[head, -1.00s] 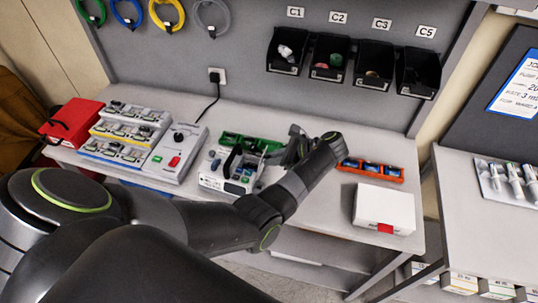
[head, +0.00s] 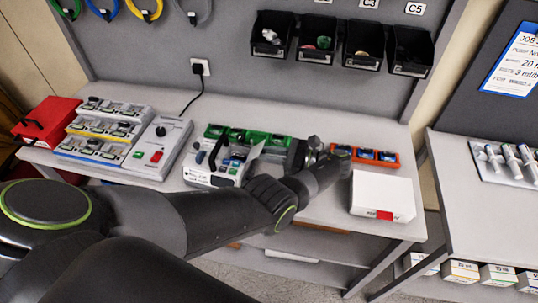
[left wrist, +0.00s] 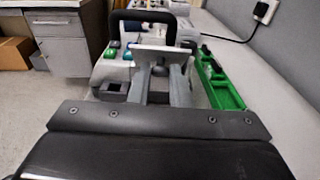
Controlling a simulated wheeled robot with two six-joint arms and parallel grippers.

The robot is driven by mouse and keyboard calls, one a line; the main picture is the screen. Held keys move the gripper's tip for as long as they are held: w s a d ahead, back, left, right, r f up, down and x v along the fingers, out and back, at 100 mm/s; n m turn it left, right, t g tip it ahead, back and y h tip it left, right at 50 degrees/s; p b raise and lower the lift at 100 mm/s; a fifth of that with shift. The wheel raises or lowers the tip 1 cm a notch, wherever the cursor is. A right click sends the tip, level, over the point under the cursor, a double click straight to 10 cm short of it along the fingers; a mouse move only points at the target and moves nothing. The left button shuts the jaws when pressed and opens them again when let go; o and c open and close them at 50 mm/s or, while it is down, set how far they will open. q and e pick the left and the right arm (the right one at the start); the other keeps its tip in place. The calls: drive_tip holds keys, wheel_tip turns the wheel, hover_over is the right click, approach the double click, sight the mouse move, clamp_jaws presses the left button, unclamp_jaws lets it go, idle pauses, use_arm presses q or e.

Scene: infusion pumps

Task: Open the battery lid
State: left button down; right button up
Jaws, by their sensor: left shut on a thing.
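The infusion pump (head: 205,174) is a light grey box with a black carry handle, standing on the bench in the head view. It also shows in the left wrist view (left wrist: 108,72) beyond my fingers. A thin pale plate, seemingly the battery lid (left wrist: 163,52), shows at my left fingertips; in the head view (head: 256,150) it stands up tilted at the pump's right side. My left gripper (head: 290,156) is to the right of the pump and shut on this plate. Whether the plate still joins the pump is hidden. My right gripper is not in view.
A green tray (head: 276,144) lies close behind the pump. An orange tray (head: 366,158) and a white box (head: 382,197) are to the right. A charger unit (head: 157,148) and a red case (head: 48,120) are to the left. Black bins (head: 330,40) hang above.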

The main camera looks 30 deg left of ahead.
use_arm(q)
drive_tip(key=shift+d+f+y+b, duration=0.1)
drive_tip(key=shift+f+y+b, duration=0.3)
drive_tip(key=shift+y+b, duration=0.2)
idle(0.3)
drive_tip(key=c, duration=1.6)
unclamp_jaws()
